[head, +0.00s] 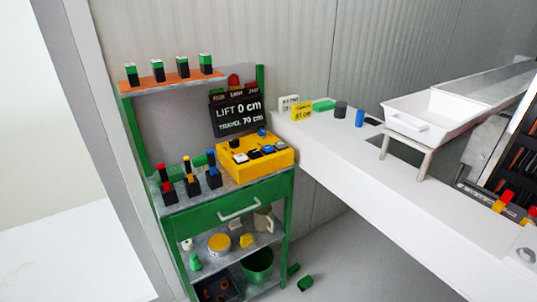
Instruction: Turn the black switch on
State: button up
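A yellow control box (284,160) sits on the top of a green workbench. Several small controls in black, white and blue show on its upper face. A black control (235,143) stands at its back left, and another dark one lies nearer the middle. At this size I cannot tell which is the black switch, nor its position. My gripper is not in view.
An orange shelf (170,81) is above. A white counter (340,150) with a white tray (430,112) extends right.

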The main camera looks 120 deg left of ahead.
aim_at(234, 143)
jog(key=u, duration=4.15)
